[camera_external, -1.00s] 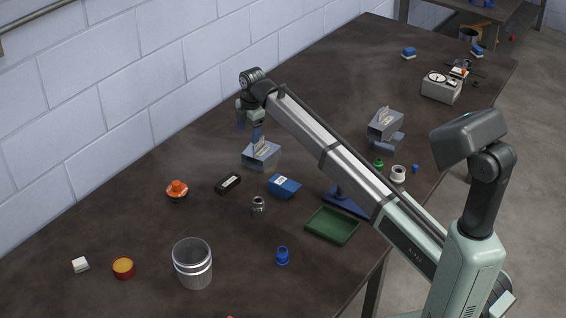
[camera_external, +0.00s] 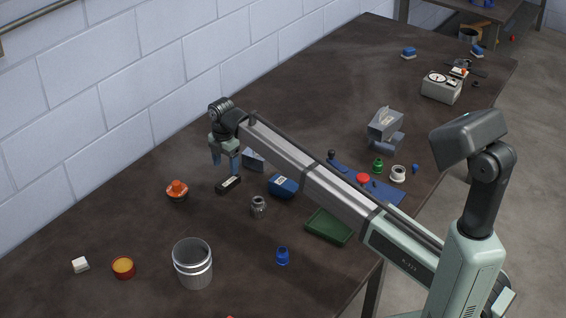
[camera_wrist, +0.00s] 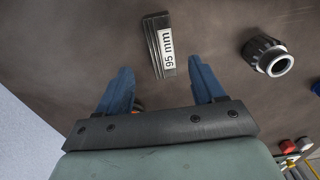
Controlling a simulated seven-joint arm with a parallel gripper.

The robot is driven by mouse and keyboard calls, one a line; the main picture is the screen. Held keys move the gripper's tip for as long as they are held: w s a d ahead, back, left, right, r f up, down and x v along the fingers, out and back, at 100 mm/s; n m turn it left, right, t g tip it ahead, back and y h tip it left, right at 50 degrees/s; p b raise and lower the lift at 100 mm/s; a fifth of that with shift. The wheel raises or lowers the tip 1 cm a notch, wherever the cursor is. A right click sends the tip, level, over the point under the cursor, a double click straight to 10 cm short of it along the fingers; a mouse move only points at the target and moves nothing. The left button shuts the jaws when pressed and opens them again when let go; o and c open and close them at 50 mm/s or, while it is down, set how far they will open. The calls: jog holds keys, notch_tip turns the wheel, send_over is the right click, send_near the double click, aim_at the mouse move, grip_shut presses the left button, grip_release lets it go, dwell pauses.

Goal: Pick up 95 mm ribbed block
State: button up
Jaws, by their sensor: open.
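The 95 mm ribbed block (camera_wrist: 157,42) is a dark bar with a white label reading "95 mm". It lies on the table, just beyond and between my fingertips in the wrist view. In the external view the block (camera_external: 228,184) is black with a white label. My gripper (camera_external: 227,168) is pointing down just above and behind it. In the wrist view my gripper (camera_wrist: 159,82) has its two blue fingers apart with nothing between them. The block appears clear of the fingers.
A metal fitting (camera_external: 258,206) and a blue box (camera_external: 283,186) stand to the block's right. An orange knobbed item (camera_external: 177,190) is to its left. A grey metal piece (camera_external: 254,160) is partly hidden behind my arm.

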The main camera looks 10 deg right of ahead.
aim_at(228, 181)
jog(key=shift+s+d+f, duration=0.1)
jog(key=shift+f, duration=3.05)
grip_shut()
